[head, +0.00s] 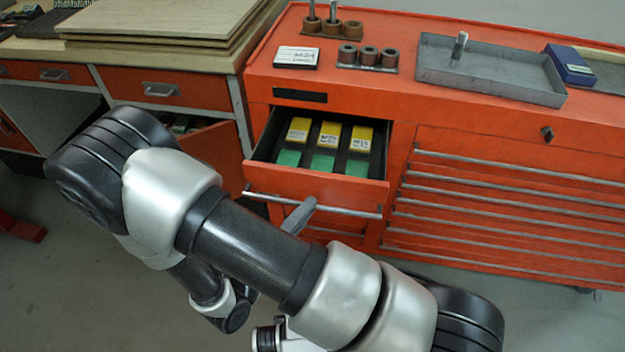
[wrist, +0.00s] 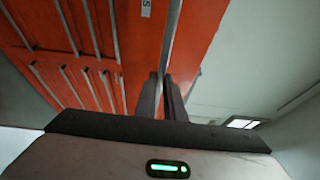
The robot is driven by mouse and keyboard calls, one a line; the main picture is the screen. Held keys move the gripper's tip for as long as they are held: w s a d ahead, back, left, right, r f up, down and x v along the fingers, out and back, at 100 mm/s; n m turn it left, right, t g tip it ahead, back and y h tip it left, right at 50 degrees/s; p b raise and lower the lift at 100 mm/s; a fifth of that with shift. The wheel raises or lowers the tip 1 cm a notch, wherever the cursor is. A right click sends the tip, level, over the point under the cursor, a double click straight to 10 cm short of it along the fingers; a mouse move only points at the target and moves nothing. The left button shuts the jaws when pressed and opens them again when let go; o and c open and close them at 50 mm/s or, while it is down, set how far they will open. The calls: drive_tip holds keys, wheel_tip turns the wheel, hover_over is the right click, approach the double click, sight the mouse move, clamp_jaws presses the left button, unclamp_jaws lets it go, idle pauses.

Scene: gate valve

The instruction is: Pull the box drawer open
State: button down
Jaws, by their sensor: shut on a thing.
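The box drawer (head: 285,185) in the red cabinet stands partly open, with yellow-and-green boxes (head: 328,138) inside. Its long metal handle (head: 345,207) runs across the front. My gripper (head: 303,211) is at the handle, left of its middle, with much of it hidden behind my arm. In the wrist view, the fingers of my gripper (wrist: 165,85) are shut on the handle bar (wrist: 168,48).
The cabinet's other drawers (head: 500,210) at right are closed. A grey tray (head: 490,75) and several small parts stand on its top. Bare floor lies in front.

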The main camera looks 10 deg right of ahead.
drive_tip(key=s+a, duration=0.2)
drive_tip(key=s, duration=0.5)
drive_tip(key=shift+a+p, duration=0.15)
drive_tip(key=shift+p, duration=0.15)
drive_tip(key=c, duration=1.8)
unclamp_jaws()
drive_tip(key=shift+c, duration=0.2)
drive_tip(key=shift+a, duration=0.1)
drive_tip(key=v, duration=1.7)
drive_tip(key=shift+s+a, duration=0.1)
